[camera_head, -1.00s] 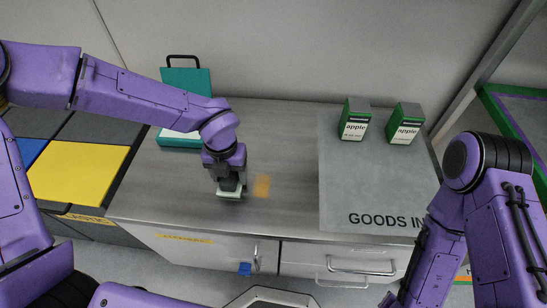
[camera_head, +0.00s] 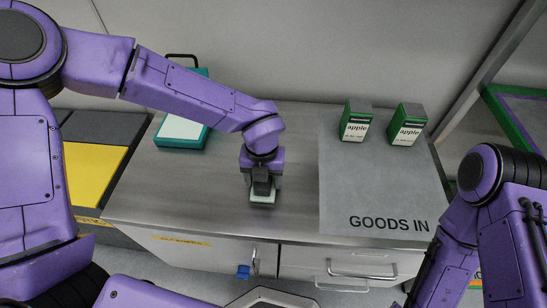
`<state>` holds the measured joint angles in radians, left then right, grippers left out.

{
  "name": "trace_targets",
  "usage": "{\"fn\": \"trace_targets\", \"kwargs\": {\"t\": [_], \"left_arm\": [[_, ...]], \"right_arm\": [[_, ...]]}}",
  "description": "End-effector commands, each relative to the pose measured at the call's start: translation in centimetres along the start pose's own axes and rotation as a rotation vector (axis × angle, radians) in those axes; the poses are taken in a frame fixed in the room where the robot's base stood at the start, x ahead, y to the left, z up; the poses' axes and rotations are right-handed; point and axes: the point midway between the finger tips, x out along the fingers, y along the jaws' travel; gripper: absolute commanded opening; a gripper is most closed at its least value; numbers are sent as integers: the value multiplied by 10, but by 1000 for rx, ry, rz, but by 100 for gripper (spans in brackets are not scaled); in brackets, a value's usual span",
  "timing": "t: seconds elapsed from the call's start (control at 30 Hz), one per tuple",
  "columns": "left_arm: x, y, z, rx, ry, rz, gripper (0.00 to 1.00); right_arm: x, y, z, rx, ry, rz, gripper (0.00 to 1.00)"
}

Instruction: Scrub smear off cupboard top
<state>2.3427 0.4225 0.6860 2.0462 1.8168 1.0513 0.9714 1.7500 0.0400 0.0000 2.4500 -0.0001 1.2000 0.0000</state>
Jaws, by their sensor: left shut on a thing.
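The cupboard top (camera_head: 205,193) is a brushed grey metal surface. My left gripper (camera_head: 262,190) points down at its middle, shut on a pale greenish-white scrubbing pad (camera_head: 262,199). The pad is low over the top and looks to be touching it. The orange-yellow smear is not visible now; the gripper and pad cover the spot where it showed, so I cannot tell whether any is left. Of my right arm only the purple links show at the right; its gripper is out of view.
Two green apple cartons (camera_head: 355,121) (camera_head: 406,124) stand at the back of the grey GOODS IN mat (camera_head: 375,185). A teal case (camera_head: 180,142) with a white panel is at the back left. Yellow and dark bins (camera_head: 90,170) adjoin the left side. Drawer handles (camera_head: 362,270) stick out in front.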

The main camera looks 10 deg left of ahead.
Motion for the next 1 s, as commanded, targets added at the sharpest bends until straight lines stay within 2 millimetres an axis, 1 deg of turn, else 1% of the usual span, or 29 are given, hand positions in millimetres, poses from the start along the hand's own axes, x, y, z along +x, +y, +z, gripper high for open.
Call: {"fn": "trace_targets", "kwargs": {"t": [0.17, 0.2, 0.23, 0.3, 0.37, 0.8, 0.9, 1.0], "left_arm": [[1, -12, -3, -9, 0, -1, 37], [-8, -11, -2, -10, 1, -1, 37], [-13, -11, -2, -10, 0, -2, 37], [-29, -10, -2, -11, -1, -3, 37], [-33, -10, -3, -10, 1, -1, 37], [-72, -13, -2, -3, 1, -1, 37], [-80, -14, -2, -2, 1, -2, 37], [-83, -14, -2, -1, 1, -2, 37]], "right_arm": [[2, 0, 1, 0, 0, 0, 43], [-7, 1, -3, 0, 0, 0, 43], [-11, 1, -4, 0, 0, 0, 43], [-16, 2, -7, 0, 0, 0, 43], [-21, 2, -9, 0, 0, 0, 43], [-57, 5, -24, 0, 0, 0, 43], [-64, 6, -26, 0, 0, 0, 43], [-67, 6, -28, 0, 0, 0, 43]]}}
